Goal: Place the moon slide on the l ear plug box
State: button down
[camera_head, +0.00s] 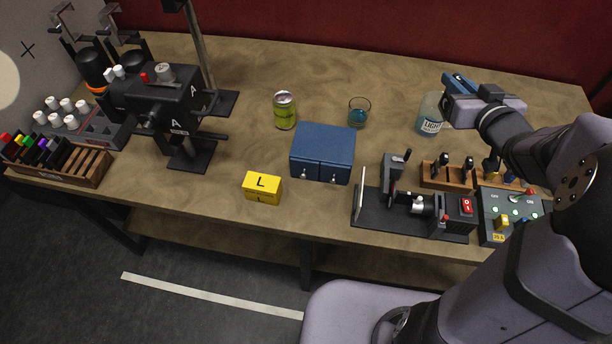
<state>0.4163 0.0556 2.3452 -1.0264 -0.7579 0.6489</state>
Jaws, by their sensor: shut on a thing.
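The L ear plug box (262,188) is a small yellow box with a black L on its top and front. It stands near the table's front edge, left of centre, and its top is bare. My gripper (447,102) is at the upper right, beside and partly in front of the clear bottle, far from the yellow box. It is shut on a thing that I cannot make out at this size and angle. I cannot pick out the moon slide by its picture anywhere in view.
A blue box (323,150) stands just right of the yellow box. A green can (285,110), a blue glass (359,112) and a labelled bottle (430,118) stand behind. An optical bench (410,215), wooden rack (432,182) and button panel (493,237) fill the front right.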

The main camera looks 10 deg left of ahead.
jog(key=s+a+n+g+y, duration=0.3)
jog(key=a+n+g+y, duration=0.4)
jog(key=a, duration=1.7)
jog(key=s+a+n+g+y+b, duration=0.1)
jog(key=s+a+n+g+y, duration=0.5)
jog(key=s+a, duration=0.85)
jog(key=shift+w+a+f+n+g+h+p, duration=0.25)
jog(key=shift+f+n+h, duration=0.1)
jog(key=shift+f, duration=2.3)
jog(key=shift+w+a+f+n+g+h+p, duration=0.2)
jog(key=shift+a+f+n+h, duration=0.15)
jog(key=shift+f, duration=2.25)
jog(key=shift+w+a+f+n+g+h+p, duration=0.2)
jog(key=shift+w+f+n+h+p, duration=0.15)
jog(key=shift+f, duration=2.3)
jog(key=shift+s, duration=0.1)
